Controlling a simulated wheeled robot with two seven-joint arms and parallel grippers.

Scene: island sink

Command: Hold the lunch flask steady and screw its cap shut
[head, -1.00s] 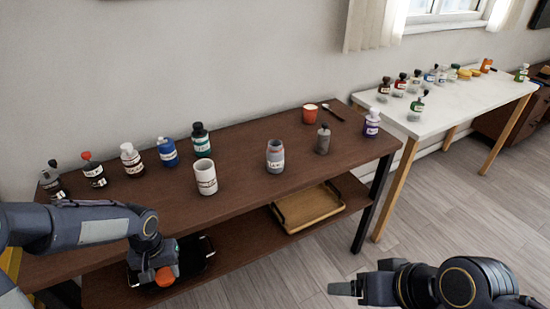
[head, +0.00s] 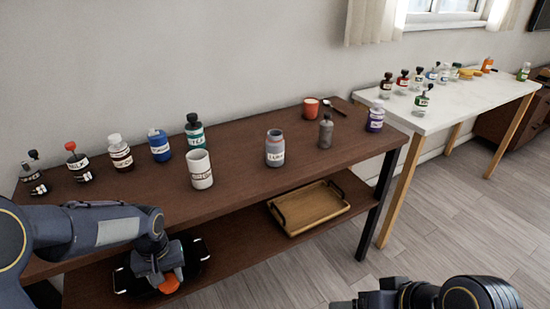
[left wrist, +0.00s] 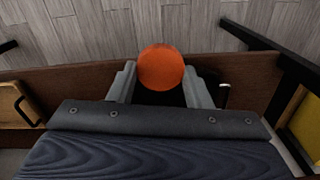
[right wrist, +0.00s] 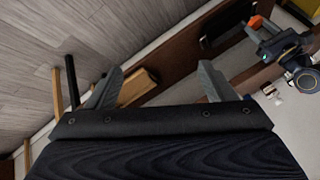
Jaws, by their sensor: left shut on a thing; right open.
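The lunch flask (head: 275,148), a grey jar with a white label and no cap on it, stands upright on the dark brown table. An orange round cap (head: 168,283) is in my left gripper (head: 160,279), which is low in front of the table, left of the flask and well apart from it. The left wrist view shows the cap (left wrist: 161,67) between the two fingers of my left gripper (left wrist: 160,75). My right gripper (right wrist: 160,75) is open and empty. In the head view it is at the bottom edge, partly cut off, apart from the flask.
Several bottles line the table's left part. A red cup (head: 311,107) is behind. The lower shelf holds a wooden tray (head: 310,208). A white table (head: 450,112) stands at right.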

